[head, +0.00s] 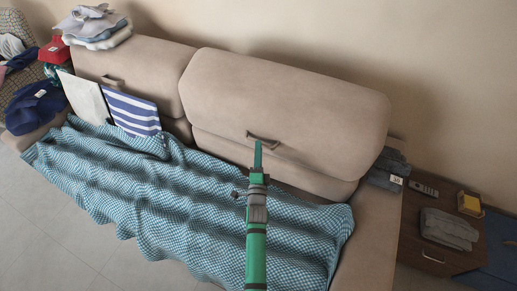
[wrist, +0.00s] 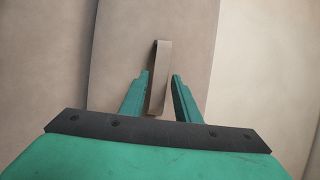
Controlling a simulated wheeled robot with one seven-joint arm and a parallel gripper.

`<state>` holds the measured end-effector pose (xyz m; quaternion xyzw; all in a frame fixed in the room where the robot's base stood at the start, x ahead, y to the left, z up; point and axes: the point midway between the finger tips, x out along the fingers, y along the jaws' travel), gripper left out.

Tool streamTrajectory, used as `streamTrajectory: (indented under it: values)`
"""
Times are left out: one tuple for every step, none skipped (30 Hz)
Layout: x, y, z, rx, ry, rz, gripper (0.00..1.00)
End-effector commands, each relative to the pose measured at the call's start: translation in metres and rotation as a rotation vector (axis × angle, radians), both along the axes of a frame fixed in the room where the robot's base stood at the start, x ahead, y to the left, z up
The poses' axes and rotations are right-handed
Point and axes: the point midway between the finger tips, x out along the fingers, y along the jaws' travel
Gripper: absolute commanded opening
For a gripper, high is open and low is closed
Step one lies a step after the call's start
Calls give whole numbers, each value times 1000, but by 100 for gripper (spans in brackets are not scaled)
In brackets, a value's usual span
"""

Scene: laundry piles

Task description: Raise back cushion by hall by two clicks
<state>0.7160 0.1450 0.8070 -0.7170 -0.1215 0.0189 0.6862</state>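The beige sofa has two back cushions. The right back cushion (head: 290,95) stands higher and further forward than the left back cushion (head: 135,68). A brown strap handle (head: 265,137) is on the right cushion's lower front; it also shows in the wrist view (wrist: 160,65). My green gripper (head: 258,150) is in front of this strap. In the wrist view my gripper's fingers (wrist: 160,77) are apart, one on each side of the strap, with narrow gaps showing. The left cushion has its own strap (head: 112,81). I cannot tell which cushion is by the hall.
A blue-white checked blanket (head: 185,200) covers the seat. A striped cloth (head: 133,112) and a pale cloth (head: 85,98) lean against the left cushion. Folded clothes (head: 97,25) top the sofa's left end. A side table (head: 410,245) holds a remote (head: 424,188) and folded grey cloth.

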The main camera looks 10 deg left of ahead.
Motion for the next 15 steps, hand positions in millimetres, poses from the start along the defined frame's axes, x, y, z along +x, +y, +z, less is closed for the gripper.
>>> streamTrajectory:
  values:
    - [5,1,2,0,-2,0,29]
    - [7,2,2,0,-1,0,29]
    - [8,2,2,0,-1,1,29]
    - [10,2,1,0,0,1,29]
    - [10,3,1,0,0,1,29]
    - [11,3,2,0,0,1,29]
    - [12,3,2,0,0,1,29]
    - [12,3,2,-1,0,1,29]
    - [12,3,2,-1,0,1,29]
    - [12,3,2,-1,0,1,29]
    - [12,3,2,-1,0,1,29]
    - [12,3,2,-1,0,1,29]
    - [12,3,2,-1,0,1,29]
    - [12,3,2,-1,0,1,29]
    - [12,3,2,-1,0,0,20]
